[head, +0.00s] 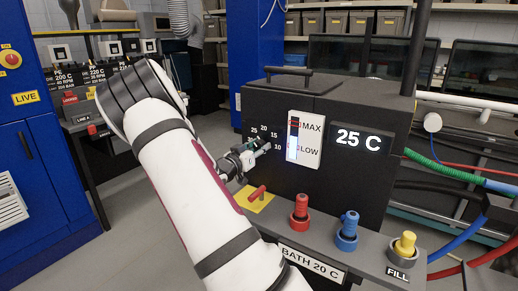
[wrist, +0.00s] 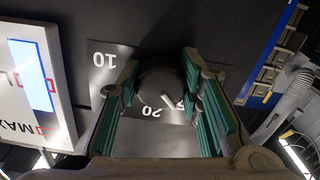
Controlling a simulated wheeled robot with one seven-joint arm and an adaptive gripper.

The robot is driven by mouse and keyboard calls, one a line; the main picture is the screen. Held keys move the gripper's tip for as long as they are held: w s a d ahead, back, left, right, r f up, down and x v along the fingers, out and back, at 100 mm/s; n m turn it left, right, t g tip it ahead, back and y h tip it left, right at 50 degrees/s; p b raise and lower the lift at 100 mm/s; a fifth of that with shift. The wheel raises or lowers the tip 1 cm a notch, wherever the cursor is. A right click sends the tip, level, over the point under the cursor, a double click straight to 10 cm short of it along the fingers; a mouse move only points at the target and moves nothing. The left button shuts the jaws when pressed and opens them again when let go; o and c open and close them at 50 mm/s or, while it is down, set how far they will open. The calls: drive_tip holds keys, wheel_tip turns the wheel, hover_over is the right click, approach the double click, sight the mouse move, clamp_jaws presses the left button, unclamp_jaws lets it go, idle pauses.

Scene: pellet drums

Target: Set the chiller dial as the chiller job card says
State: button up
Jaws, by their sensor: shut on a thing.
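The chiller (head: 345,180) is a dark box whose display (head: 358,141) reads 25 C. Its dial (wrist: 158,82) is a dark round knob with a white pointer mark, directed toward the partly hidden number ending in 5, beside the 20. The 10 shows to the left in the wrist view. My gripper (wrist: 160,95) is shut on the dial, with a green-padded finger on each side. In the head view my gripper (head: 252,156) and arm hide the dial, below the numbers 25, 20, 15 and 10. A plate (head: 310,264) on the front ledge reads BATH 20 C.
A MAX/LOW level gauge (head: 305,140) is just right of my gripper. A red lever (head: 258,192) on a yellow patch is below it. Red (head: 300,211), blue (head: 347,231) and yellow FILL (head: 404,246) fittings stand along the ledge. Hoses run at the right.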

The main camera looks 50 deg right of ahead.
drive_tip(key=shift+w+f+m+b, duration=0.15)
drive_tip(key=shift+m+b, duration=0.25)
drive_tip(key=shift+b, duration=0.05)
drive_tip(key=m+b, duration=0.3)
drive_tip(key=shift+w+m+b, duration=0.1)
drive_tip(key=shift+m+b, duration=0.2)
drive_tip(key=shift+m, duration=0.1)
drive_tip(key=m+b, duration=0.3)
drive_tip(key=shift+a+m+b, duration=0.1)
drive_tip(key=shift+m+b, duration=0.25)
drive_tip(key=shift+m, duration=0.05)
drive_tip(key=o, duration=1.2)
drive_tip(key=shift+c, duration=0.2)
drive_tip(key=shift+w+r, duration=0.1)
drive_tip(key=shift+r, duration=0.1)
